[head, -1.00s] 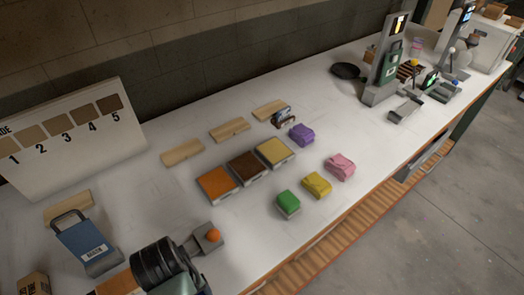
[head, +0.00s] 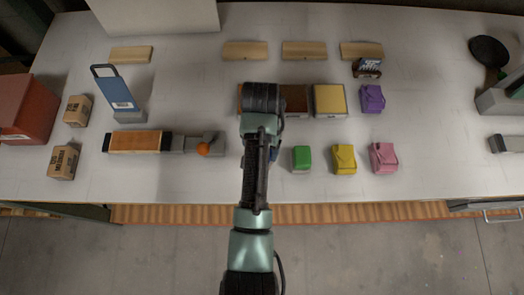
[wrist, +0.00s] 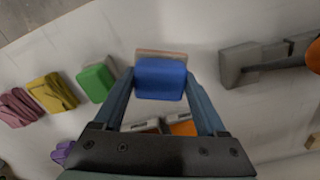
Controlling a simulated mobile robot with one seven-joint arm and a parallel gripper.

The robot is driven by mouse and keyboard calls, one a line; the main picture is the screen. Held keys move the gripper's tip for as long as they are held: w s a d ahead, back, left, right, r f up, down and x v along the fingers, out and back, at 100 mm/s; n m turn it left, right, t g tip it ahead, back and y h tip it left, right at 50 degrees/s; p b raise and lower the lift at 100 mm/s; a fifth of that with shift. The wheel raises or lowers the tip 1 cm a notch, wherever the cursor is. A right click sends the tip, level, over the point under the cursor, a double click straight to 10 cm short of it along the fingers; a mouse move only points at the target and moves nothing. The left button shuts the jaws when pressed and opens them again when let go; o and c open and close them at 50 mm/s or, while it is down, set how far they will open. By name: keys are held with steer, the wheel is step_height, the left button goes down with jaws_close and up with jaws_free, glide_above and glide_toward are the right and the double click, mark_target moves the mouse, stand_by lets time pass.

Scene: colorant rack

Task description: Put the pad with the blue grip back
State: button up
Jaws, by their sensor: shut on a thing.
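The pad with the blue grip (wrist: 160,78) is between the fingers of my gripper (wrist: 161,82) in the wrist view, with a pale tan edge showing beyond the blue. In the head view my arm covers most of it and only a small blue patch (head: 273,154) shows, left of the green pad (head: 302,158). The yellow pad (head: 344,159) and pink pad (head: 384,158) continue that row to the right. The purple pad (head: 373,98) sits farther back. I cannot tell whether the blue pad touches the table.
Behind the row are a brown tray (head: 294,101) and a yellow tray (head: 330,101); my arm largely hides an orange tray, seen in the wrist view (wrist: 183,128). A grey fixture with an orange ball (head: 203,149) stands to the left. Wooden blocks (head: 245,50) lie at the back.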

steer(key=shift+f, duration=2.15)
steer(key=shift+f, duration=0.2)
steer(key=o, duration=1.1)
steer(key=shift+r, duration=0.1)
steer(key=shift+o, duration=0.2)
steer(key=shift+r, duration=0.1)
step_height(320, 180, up, 12)
steer(key=shift+r+p, duration=0.1)
steer(key=shift+p, duration=0.3)
